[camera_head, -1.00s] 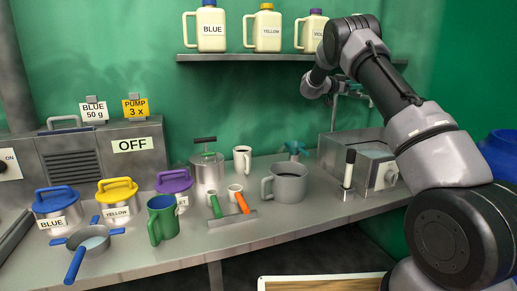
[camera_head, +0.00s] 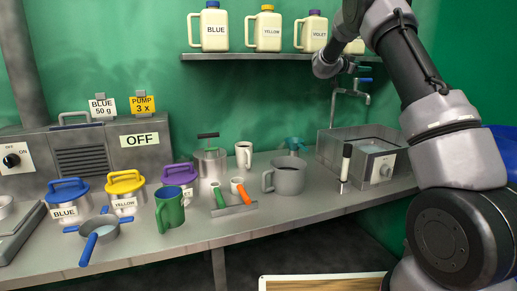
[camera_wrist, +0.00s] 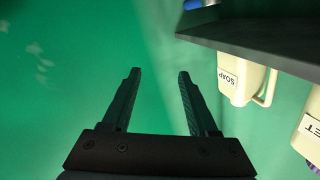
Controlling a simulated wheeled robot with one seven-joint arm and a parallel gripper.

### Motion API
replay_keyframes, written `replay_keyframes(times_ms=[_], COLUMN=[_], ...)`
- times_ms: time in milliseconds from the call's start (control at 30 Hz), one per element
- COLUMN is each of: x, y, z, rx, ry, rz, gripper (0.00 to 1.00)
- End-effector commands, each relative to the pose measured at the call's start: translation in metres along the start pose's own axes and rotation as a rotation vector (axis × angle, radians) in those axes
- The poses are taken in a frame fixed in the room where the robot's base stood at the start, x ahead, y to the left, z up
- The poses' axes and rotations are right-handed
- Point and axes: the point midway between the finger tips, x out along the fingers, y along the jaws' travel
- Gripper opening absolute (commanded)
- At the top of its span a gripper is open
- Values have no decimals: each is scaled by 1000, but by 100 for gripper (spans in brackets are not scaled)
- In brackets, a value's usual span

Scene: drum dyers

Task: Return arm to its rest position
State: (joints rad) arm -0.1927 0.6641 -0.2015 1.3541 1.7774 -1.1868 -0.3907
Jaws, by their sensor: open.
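My gripper (camera_wrist: 160,88) shows in the wrist view with its two dark fingers spread apart and nothing between them. Behind the fingers is the bare green wall (camera_wrist: 60,60). In the head view my arm rises on the right, its upper links running up past the top edge and one joint hanging by the right end of the shelf. My gripper's fingers cannot be made out in the head view.
A shelf (camera_head: 270,57) holds jugs labelled BLUE (camera_head: 214,30), YELLOW (camera_head: 268,32) and VIOLET (camera_head: 314,33); a SOAP jug (camera_wrist: 240,80) is close to the gripper. The bench below carries lidded pots, a green jug (camera_head: 168,210), a grey mug (camera_head: 286,177) and a sink (camera_head: 345,150).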

Motion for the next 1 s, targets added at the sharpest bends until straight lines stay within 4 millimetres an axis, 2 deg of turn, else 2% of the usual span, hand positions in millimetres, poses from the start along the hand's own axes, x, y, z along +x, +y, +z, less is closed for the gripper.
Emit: replay_keyframes(times_ms=[33, 167, 267, 400, 567, 667, 767, 800, 867, 1000], x=[-3, -16, -36, -86, -160, -212, -265, -287, -317, -379], y=[-2, -10, -14, -10, 15, 44, 84, 103, 135, 217], z=[-14, -44, -73, -109, -133, -138, -135, -133, -126, -105], rx=[22, 76, 120, 157, 143, 104, 43, 12, -38, -169], ry=[-16, -77, -152, -296, -487, -614, -743, -793, -870, -1031], rz=[-34, -147, -266, -453, -635, -723, -783, -799, -811, -791], gripper=[60, 60, 60, 60, 60, 60, 60, 60, 60, 60])
